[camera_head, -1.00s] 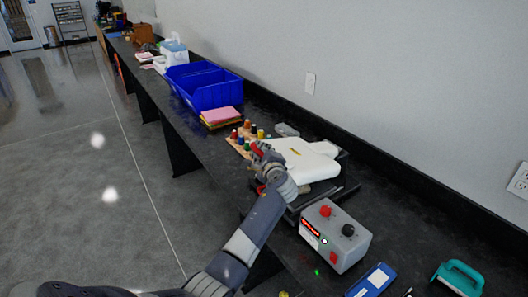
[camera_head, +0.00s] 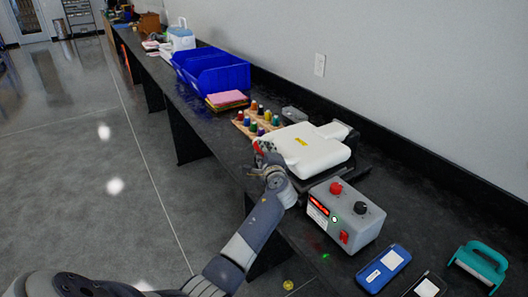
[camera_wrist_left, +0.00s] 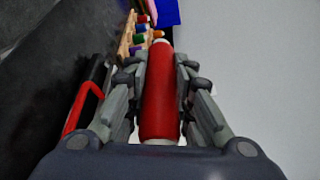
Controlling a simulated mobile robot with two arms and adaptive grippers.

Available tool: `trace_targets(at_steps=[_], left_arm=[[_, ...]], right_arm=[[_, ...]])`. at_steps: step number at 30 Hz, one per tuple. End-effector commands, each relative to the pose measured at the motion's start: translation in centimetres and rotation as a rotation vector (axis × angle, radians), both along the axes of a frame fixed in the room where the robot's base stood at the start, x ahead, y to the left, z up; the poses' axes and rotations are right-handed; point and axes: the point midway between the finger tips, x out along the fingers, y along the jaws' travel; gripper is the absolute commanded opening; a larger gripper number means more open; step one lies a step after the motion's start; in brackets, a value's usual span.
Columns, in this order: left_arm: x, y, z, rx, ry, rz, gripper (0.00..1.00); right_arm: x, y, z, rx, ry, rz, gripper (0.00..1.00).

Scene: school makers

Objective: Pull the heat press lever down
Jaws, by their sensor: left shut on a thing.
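The white heat press (camera_head: 312,150) with a yellow label sits on the black bench in the head view. In the left wrist view its red lever grip (camera_wrist_left: 160,95) lies lengthwise between the fingers of my left gripper (camera_wrist_left: 160,80), which is shut on it. In the head view my left gripper (camera_head: 264,160) is at the press's front-left edge, with a little of the red grip (camera_head: 258,147) showing by the fingers. The arm hides part of the lever. My right gripper is not in view.
A grey control box (camera_head: 344,214) with knobs stands right of the press. A wooden rack of colourful spools (camera_head: 258,122) and blue bins (camera_head: 210,72) are behind it. A blue device (camera_head: 383,268) and teal-handled tool (camera_head: 480,266) lie at the near right. The wall runs behind the bench.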

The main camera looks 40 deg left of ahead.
Motion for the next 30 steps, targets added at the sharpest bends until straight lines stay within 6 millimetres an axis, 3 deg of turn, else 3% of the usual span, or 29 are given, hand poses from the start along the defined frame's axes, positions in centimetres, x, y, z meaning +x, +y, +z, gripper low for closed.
trace_targets(at_steps=[7,8,10,11,23,30], left_arm=[[-0.1,-0.1,-0.9,-0.008,0.014,0.0,0.0],[-0.1,-0.1,-0.9,-0.008,0.014,0.0,0.24],[-0.1,-0.1,-1.0,-0.009,0.014,0.0,0.4],[-0.1,-0.1,-1.0,-0.009,0.014,-0.001,0.42],[-0.4,-0.4,-0.5,-0.006,0.008,-0.001,0.42],[-2.6,-2.8,-0.2,-0.008,0.008,-0.002,0.42]], right_arm=[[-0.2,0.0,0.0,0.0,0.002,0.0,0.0],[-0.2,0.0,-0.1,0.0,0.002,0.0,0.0],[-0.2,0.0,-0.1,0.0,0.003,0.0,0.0],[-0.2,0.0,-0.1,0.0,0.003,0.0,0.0],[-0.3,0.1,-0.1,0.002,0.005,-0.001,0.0],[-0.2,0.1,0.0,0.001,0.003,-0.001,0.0]])
